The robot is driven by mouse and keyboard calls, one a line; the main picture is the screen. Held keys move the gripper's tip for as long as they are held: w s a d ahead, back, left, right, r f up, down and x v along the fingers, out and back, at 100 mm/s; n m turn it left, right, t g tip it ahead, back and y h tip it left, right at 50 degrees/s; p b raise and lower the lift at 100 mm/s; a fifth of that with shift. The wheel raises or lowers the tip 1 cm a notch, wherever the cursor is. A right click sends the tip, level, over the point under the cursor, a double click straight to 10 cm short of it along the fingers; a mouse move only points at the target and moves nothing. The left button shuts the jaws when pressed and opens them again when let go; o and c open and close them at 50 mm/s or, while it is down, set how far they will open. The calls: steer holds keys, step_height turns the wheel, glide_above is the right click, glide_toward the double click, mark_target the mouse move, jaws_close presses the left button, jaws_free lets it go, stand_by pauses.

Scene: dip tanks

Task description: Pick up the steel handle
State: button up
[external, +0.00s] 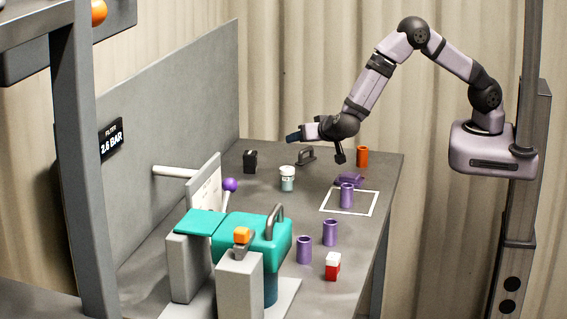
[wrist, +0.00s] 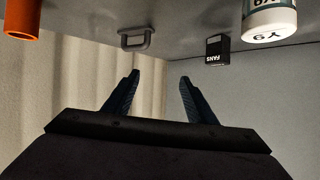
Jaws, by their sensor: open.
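The steel handle (external: 299,156) is a small grey arch-shaped piece standing on the table toward the back, just below and to the right of my gripper's tip in the external view. In the wrist view the handle (wrist: 122,40) shows near the top edge, beyond the fingers and slightly left of them. My gripper (external: 292,138) is held above the table, pointing left in the external view. In the wrist view my gripper (wrist: 159,77) has its two dark fingers spread apart with nothing between them.
A black box (external: 250,161), a white-lidded jar (external: 287,180) and an orange cylinder (external: 362,156) stand around the handle. Purple cylinders (external: 330,233), a purple piece (external: 349,180) and a red-and-white block (external: 333,266) are nearer. A teal machine (external: 250,240) fills the front.

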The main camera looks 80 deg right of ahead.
mark_target(306, 166)
steer(key=shift+m+g+h, duration=0.3)
steer(key=shift+g+h, duration=0.3)
steer(key=shift+h, duration=0.3)
steer(key=s+f, duration=0.1)
steer(key=d+f, duration=0.1)
steer(key=f, duration=0.1)
steer(key=s+f, duration=0.1)
steer(key=shift+s+d+f, duration=0.15)
steer(key=shift+s+f, duration=0.2)
steer(key=shift+f, duration=0.35)
steer(key=shift+p+x, duration=0.55)
steer(key=shift+x, duration=0.5)
steer(key=shift+w+d+f+p, duration=0.1)
steer(key=shift+w+d+p, duration=0.15)
steer(key=shift+d+p, duration=0.25)
steer(key=shift+p+x, duration=1.05)
steer(key=shift+x, duration=1.05)
steer(key=shift+a+f, duration=0.15)
steer(key=shift+c, duration=0.2)
jaws_close()
